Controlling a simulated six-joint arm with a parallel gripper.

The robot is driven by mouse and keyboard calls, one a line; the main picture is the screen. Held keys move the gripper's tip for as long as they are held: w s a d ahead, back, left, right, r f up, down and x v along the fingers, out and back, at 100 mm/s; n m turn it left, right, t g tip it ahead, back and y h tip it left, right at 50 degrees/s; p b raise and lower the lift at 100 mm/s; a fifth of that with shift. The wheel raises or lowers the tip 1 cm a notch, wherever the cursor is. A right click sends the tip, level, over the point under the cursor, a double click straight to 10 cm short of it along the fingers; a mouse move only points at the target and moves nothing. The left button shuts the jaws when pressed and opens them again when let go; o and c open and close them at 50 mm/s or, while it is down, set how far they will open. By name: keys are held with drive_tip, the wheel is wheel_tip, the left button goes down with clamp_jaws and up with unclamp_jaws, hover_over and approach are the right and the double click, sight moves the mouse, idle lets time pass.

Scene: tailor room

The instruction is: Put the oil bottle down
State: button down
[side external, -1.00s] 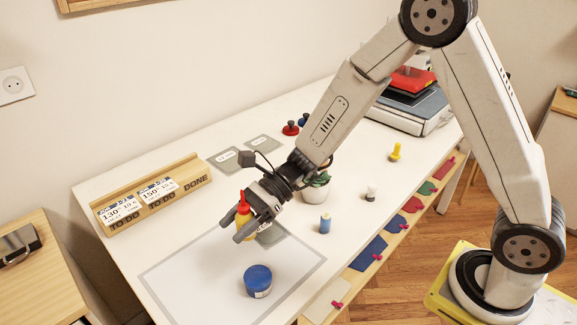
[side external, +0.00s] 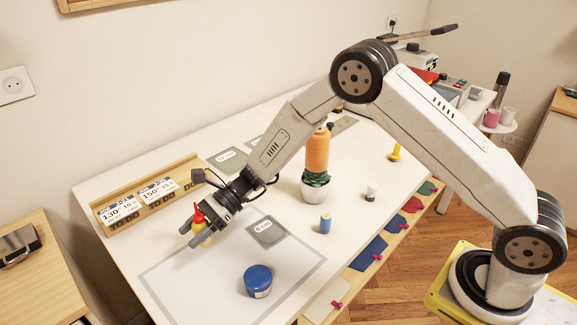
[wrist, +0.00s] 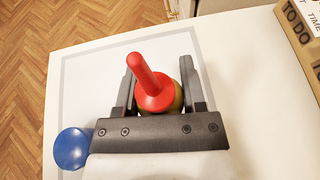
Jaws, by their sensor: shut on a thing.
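The oil bottle (side external: 203,238) has a yellow body and a red pointed cap. My gripper (side external: 192,238) is shut on it, near the left part of the table. In the wrist view the red cap (wrist: 150,85) points up between the two dark fingers (wrist: 160,95), and the body below is mostly hidden. The bottle looks upright or slightly tilted. I cannot tell whether its base touches the table.
A blue jar (side external: 257,281) stands on the grey-bordered mat (side external: 205,290). The wooden TO DO rack (side external: 150,205) is behind. The mat's left part is clear.

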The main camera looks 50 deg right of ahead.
sight(193, 258)
drive_tip(key=shift+w+a+f, duration=0.2)
drive_tip(key=shift+w+f, duration=0.25)
drive_tip(key=shift+f, duration=0.15)
drive_tip(key=shift+w+a+f, duration=0.2)
drive_tip(key=shift+w+f, duration=0.25)
drive_tip(key=shift+f, duration=0.15)
drive_tip(key=shift+w+f, duration=0.15)
drive_tip(key=shift+f, duration=0.05)
drive_tip(key=shift+w+a+f, duration=0.1)
drive_tip(key=shift+f, duration=1.5)
drive_tip(key=shift+f, duration=0.2)
drive_tip(key=shift+c, duration=0.9)
unclamp_jaws()
drive_tip(key=shift+r, duration=0.2)
drive_tip(key=v, duration=1.2)
drive_tip(key=shift+r, duration=0.1)
